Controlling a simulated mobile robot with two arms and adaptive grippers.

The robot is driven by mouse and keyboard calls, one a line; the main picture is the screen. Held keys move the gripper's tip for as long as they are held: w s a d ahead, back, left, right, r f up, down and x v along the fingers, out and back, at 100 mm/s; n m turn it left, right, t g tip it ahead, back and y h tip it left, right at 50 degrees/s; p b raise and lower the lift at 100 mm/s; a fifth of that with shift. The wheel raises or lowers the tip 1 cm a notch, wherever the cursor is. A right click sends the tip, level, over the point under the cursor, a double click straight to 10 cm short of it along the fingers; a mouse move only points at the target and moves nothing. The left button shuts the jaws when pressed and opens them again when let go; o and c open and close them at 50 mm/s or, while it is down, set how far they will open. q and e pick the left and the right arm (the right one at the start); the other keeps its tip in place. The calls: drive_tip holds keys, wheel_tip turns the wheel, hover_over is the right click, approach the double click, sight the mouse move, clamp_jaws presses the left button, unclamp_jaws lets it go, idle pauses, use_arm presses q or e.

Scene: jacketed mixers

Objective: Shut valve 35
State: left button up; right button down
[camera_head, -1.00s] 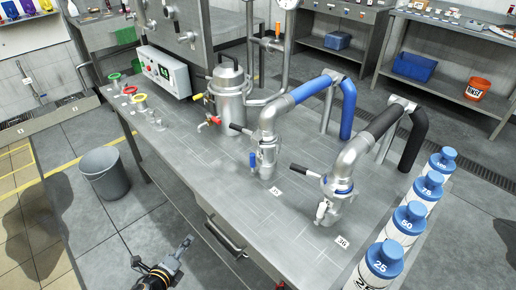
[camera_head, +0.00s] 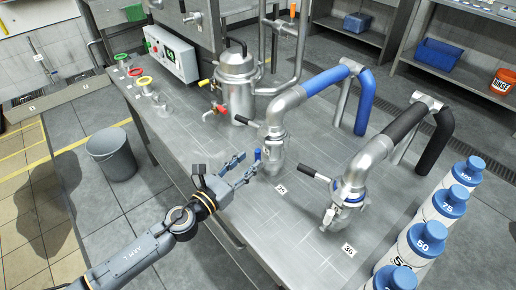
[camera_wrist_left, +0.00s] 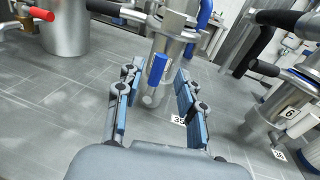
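The tag 35 (camera_head: 281,189) lies on the steel bench at the foot of the metal pipe (camera_head: 275,128) with the blue sleeve. A small blue valve handle (camera_head: 257,154) sits low on this pipe; in the left wrist view the blue handle (camera_wrist_left: 157,68) hangs down at a slight tilt. A black lever (camera_head: 245,122) sticks out higher up. My left gripper (camera_head: 247,166) is open, just in front of the pipe's foot. In the left wrist view its blue-padded fingers (camera_wrist_left: 157,88) stand either side of the blue handle, with no clear contact. My right gripper is out of view.
Another pipe (camera_head: 365,165) with a black lever (camera_head: 310,172) and tag 36 (camera_head: 348,250) stands to the right. A kettle-like vessel (camera_head: 238,85) with a red-handled tap (camera_head: 216,111) stands behind left. Blue-capped bottles (camera_head: 443,208) line the right edge. A grey bin (camera_head: 112,153) stands on the floor.

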sight(256, 155)
use_arm(q)
drive_tip(key=x, duration=0.5)
drive_tip(key=shift+w+d, duration=0.15)
drive_tip(key=shift+w, duration=0.05)
clamp_jaws()
